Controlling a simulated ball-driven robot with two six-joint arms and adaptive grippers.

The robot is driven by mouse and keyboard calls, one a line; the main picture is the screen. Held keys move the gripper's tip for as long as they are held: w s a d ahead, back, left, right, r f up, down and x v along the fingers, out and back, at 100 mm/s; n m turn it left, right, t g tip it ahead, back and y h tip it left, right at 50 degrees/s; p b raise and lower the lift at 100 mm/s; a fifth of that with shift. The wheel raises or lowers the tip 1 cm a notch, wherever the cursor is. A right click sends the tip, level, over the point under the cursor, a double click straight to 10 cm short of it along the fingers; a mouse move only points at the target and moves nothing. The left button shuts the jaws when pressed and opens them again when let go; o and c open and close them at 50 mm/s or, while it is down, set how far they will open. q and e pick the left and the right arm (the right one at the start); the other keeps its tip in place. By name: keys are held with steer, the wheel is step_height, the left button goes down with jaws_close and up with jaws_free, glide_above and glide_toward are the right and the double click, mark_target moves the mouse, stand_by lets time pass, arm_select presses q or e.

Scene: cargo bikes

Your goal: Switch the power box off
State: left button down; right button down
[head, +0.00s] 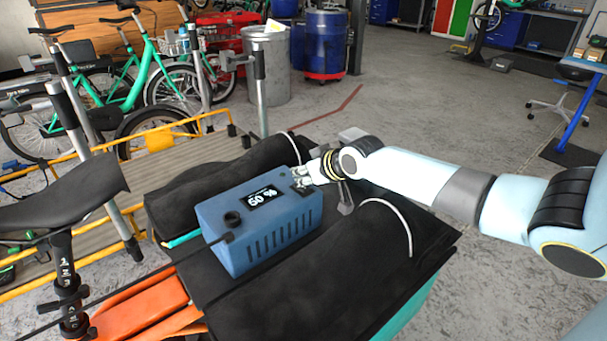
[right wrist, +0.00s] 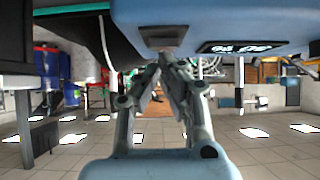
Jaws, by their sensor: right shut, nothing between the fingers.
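The blue power box (head: 262,235) sits on the black cover of a cargo bike, with vents on its side and a cable at its near left end. Its display (head: 263,196) is lit with white digits; it also shows in the right wrist view (right wrist: 238,47). My right gripper (head: 301,180) is shut and empty at the box's far right end, beside the display. In the right wrist view, its closed fingertips (right wrist: 160,62) are close to a dark switch-like plate (right wrist: 163,36) on the box. Contact cannot be told. My left gripper is not in view.
A black saddle (head: 65,195) and handlebar posts stand at the left. The black cover (head: 300,300) has folds and a pale loop (head: 395,215) right of the box. Green bikes, a metal bin (head: 265,65) and blue drums are behind. Open floor lies beyond my right arm.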

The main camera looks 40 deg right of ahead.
mark_target(308, 188)
steer(key=shift+s, duration=0.2)
steer(key=shift+s+p, duration=0.55)
steer(key=shift+p, duration=0.05)
steer(key=shift+s+f, duration=0.2)
steer(key=shift+a, duration=0.1)
steer(key=shift+r, duration=0.1)
step_height(308, 188, up, 5)
steer(key=p, duration=0.4)
steer(key=shift+s+p, duration=0.1)
steer(key=shift+p, duration=0.3)
steer(key=p+v, duration=0.2)
steer(key=v, duration=0.7)
steer(key=shift+s, duration=0.45)
